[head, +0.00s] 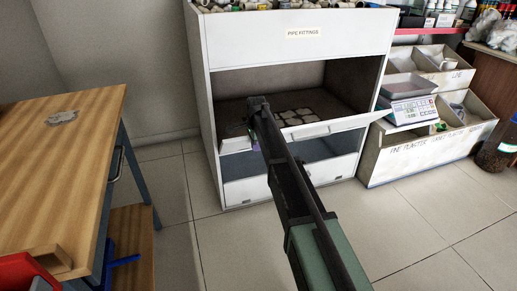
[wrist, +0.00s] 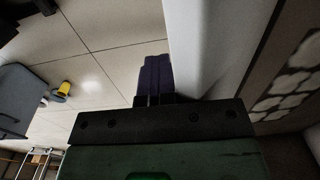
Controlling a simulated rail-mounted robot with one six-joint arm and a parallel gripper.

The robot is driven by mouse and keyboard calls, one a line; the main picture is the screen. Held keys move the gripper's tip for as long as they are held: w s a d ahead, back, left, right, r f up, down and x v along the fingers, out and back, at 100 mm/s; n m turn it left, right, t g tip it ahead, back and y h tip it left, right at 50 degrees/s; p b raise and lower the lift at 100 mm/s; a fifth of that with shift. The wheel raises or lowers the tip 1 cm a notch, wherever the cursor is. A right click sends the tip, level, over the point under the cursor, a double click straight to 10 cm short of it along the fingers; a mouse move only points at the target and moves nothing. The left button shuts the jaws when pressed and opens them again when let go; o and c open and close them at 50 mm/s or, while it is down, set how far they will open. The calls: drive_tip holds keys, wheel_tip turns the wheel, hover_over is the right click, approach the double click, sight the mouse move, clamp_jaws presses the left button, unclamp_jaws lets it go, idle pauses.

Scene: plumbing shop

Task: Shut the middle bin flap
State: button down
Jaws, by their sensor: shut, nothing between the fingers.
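The white cabinet (head: 300,48) has its middle bin open, with flat pale pieces (head: 295,116) inside. The middle bin flap (head: 345,126) is tilted out and down from the front of that bin; my arm crosses in front of it. My gripper (head: 255,144) is low at the flap's left part, mostly hidden behind my arm. In the wrist view its dark purple fingers (wrist: 155,78) are shut and empty. The flap (wrist: 212,45) stands right beside them as a pale slab, with the bin's inside beyond it. Whether the fingers touch the flap I cannot tell.
The top bin is shut, with fittings (head: 285,4) above it. The lower bin (head: 318,150) is below the flap. A shelf unit with a scale (head: 412,109) stands to the right. A wooden table (head: 60,140) is at left; tiled floor (head: 175,230) lies clear between.

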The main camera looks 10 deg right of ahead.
drive_tip(key=shift+w+a+r, duration=0.1)
drive_tip(key=shift+w+r, duration=0.2)
drive_tip(key=shift+w, duration=0.3)
drive_tip(key=w+r+p, duration=0.2)
drive_tip(key=p, duration=0.1)
drive_tip(key=shift+a+r, duration=0.1)
drive_tip(key=shift+r, duration=0.1)
drive_tip(key=shift+w, duration=0.1)
drive_tip(key=shift+w+a+r+p, duration=0.1)
drive_tip(key=shift+w+r+p, duration=0.35)
drive_tip(key=shift+w, duration=0.3)
drive_tip(key=shift+w+a+r+p, duration=0.1)
drive_tip(key=shift+w+r+p, duration=0.35)
drive_tip(key=shift+w, duration=0.45)
